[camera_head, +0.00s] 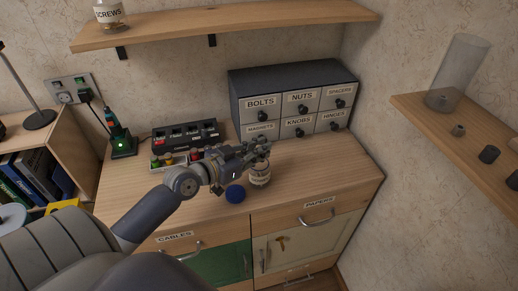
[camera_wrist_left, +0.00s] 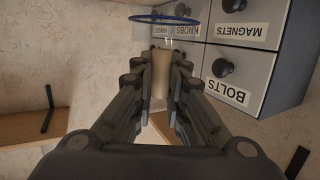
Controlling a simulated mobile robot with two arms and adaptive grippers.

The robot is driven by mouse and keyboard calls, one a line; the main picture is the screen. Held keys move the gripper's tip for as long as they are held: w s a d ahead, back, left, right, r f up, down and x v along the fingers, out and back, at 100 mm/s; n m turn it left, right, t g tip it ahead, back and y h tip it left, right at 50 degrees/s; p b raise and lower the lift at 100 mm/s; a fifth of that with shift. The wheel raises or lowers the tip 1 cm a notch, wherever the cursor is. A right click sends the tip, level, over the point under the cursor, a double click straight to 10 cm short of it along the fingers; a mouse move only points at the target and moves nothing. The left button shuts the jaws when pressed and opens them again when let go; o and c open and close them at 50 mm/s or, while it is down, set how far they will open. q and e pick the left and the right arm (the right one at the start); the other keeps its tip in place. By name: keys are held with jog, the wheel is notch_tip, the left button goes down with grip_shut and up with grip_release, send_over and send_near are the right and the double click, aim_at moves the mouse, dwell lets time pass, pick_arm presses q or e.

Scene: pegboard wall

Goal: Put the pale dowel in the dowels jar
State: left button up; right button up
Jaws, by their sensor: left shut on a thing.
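My left gripper (camera_head: 262,145) is over the worktop, just above a small labelled jar (camera_head: 260,177); the label is too small to read. In the left wrist view, the left gripper (camera_wrist_left: 161,95) is shut on the pale dowel (camera_wrist_left: 161,72), which sticks out beyond the fingertips. A thin blue ring (camera_wrist_left: 165,20), perhaps the jar's rim, shows beyond the dowel's far end. I cannot tell whether the dowel's tip is inside it. My right gripper is not in view.
A drawer cabinet (camera_head: 292,88) stands behind the jar. A tray of small coloured items (camera_head: 168,160) and a black box (camera_head: 186,135) are left of the gripper. A shelf (camera_head: 455,130) with a clear cylinder juts from the right wall. The worktop's right side (camera_head: 330,170) is clear.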

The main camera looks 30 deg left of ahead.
pick_arm(q)
jog(key=o, duration=0.7)
jog(key=shift+o, duration=0.2)
jog(key=shift+r, duration=0.15)
notch_tip(320, 180, up, 7)
jog(key=p, duration=0.7)
